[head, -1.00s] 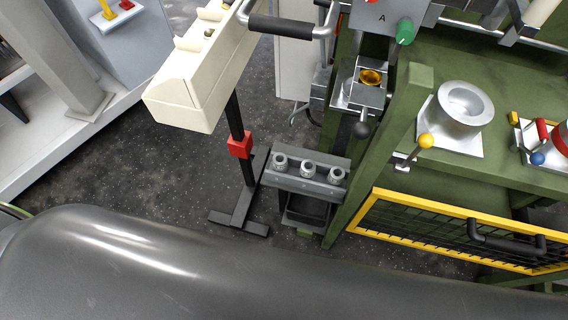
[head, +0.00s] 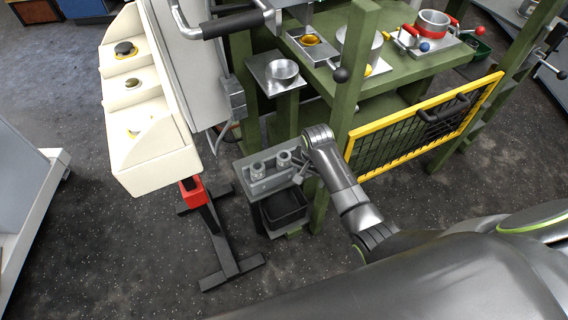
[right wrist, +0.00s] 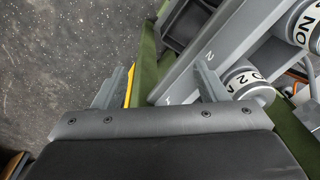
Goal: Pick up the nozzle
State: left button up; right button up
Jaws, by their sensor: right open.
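Grey nozzles stand in a small rack (head: 262,186) beside the green bench leg. Two show in the head view, a left nozzle (head: 257,171) and a middle nozzle (head: 283,159); the rack's right end is hidden behind my right gripper. My right gripper (head: 304,168) is at that end. In the right wrist view its two fingers (right wrist: 165,70) are apart, with nothing seen held between them. A nozzle marked NO 2 (right wrist: 248,82) is just right of the right finger, and another nozzle (right wrist: 308,25) is at the upper right corner. My left gripper is out of view.
A black bin (head: 285,207) sits under the nozzles. A cream control box (head: 150,130) on a black stand is to the left. The green bench (head: 400,70) and yellow-framed mesh gate (head: 425,118) are to the right. Dark floor (head: 110,250) is free at the lower left.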

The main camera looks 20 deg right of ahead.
aim_at(284, 155)
jog(key=w+a+r+m, duration=0.2)
jog(key=w+a+r, duration=0.15)
jog(key=r, duration=0.25)
jog(key=w+a+r+m, duration=0.1)
jog(key=w+a+r, duration=0.1)
jog(key=w+r, duration=0.35)
jog(key=shift+g, duration=0.4)
jog(key=f, duration=0.3)
jog(key=s+f+b, duration=0.1)
jog(key=f, duration=0.1)
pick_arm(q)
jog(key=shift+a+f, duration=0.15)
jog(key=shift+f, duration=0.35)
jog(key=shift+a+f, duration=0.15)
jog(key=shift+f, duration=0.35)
pick_arm(e)
jog(key=shift+w+f, duration=0.15)
jog(key=shift+f, duration=1.2)
jog(key=shift+w+f, duration=0.1)
jog(key=shift+f, duration=1.2)
jog(key=shift+c, duration=0.5)
jog(key=c, duration=1)
